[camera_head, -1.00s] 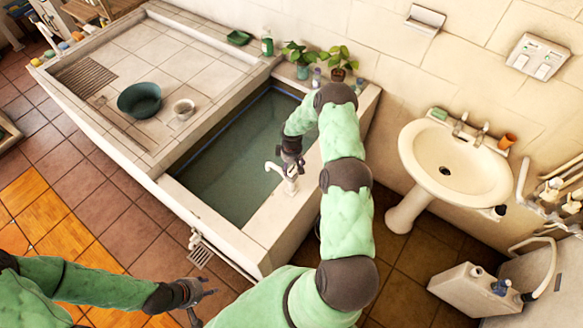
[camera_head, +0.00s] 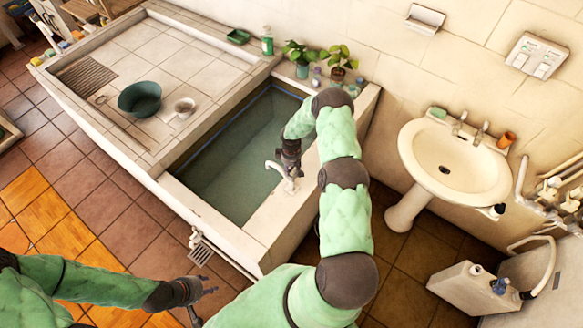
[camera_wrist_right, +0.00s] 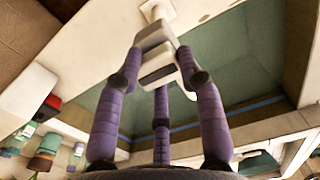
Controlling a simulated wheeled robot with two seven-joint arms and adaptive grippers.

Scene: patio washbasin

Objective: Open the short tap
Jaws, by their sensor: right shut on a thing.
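A white tap (camera_head: 279,171) with a curved spout stands on the near rim of the tiled water tank, its spout over the water. My right gripper (camera_head: 291,170) points down on the tap's top and hides its upper part. In the right wrist view, the purple fingers of my right gripper (camera_wrist_right: 163,72) close around the tap's pale blocky top (camera_wrist_right: 155,40) and touch it. My left gripper (camera_head: 207,287) is empty above the floor at the lower left, its fingers apart.
The water tank (camera_head: 222,240) holds greenish water. A dark green basin (camera_head: 139,99) and a small pale bowl (camera_head: 185,106) sit on the tiled slab. Potted plants (camera_head: 338,60) stand at the tank's back corner. A white washbasin (camera_head: 470,190) is on the wall at right.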

